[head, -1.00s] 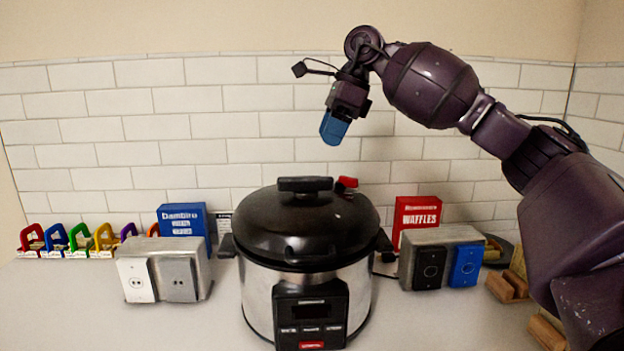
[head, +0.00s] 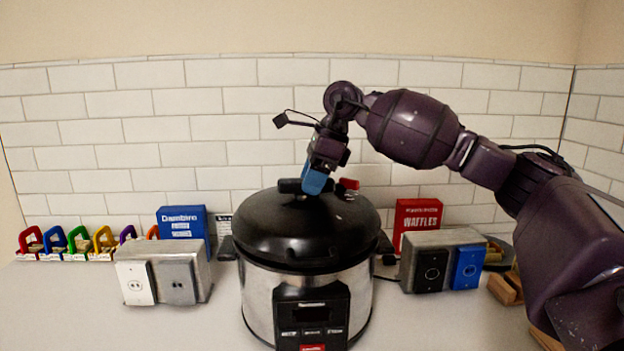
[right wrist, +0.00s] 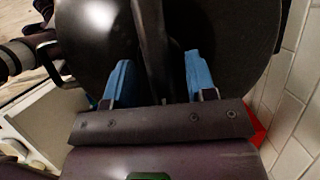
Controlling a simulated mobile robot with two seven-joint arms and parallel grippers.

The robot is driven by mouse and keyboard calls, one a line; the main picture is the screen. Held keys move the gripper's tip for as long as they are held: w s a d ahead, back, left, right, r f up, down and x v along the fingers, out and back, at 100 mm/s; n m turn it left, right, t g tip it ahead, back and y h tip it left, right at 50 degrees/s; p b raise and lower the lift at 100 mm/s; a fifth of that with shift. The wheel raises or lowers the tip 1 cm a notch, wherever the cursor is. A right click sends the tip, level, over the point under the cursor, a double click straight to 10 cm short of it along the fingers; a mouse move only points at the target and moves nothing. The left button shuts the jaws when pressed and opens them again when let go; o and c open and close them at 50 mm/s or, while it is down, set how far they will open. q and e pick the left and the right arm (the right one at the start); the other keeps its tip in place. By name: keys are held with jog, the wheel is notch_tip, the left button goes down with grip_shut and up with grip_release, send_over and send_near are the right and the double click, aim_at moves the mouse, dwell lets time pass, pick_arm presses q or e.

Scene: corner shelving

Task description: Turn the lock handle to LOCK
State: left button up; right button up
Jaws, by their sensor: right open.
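A steel pressure cooker (head: 262,298) with a domed black lid (head: 270,228) stands in the middle of the counter. The black lid handle (head: 289,186) sits across the top of the lid. My right gripper (head: 314,185) points down at this handle and hides part of it. In the right wrist view, the handle (right wrist: 150,40) runs between the two blue fingers of the open gripper (right wrist: 158,75). Whether a finger touches the handle I cannot tell. I see no LOCK mark. My left gripper is not in view.
A red knob (head: 349,184) is beside the handle. Metal outlet boxes stand left (head: 198,276) and right (head: 420,246) of the cooker. A blue box (head: 184,222) and a red waffles box (head: 416,214) are behind, before the tiled wall. Several coloured padlocks (head: 78,242) line the back left.

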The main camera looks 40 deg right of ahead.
jog(key=c, duration=0.9)
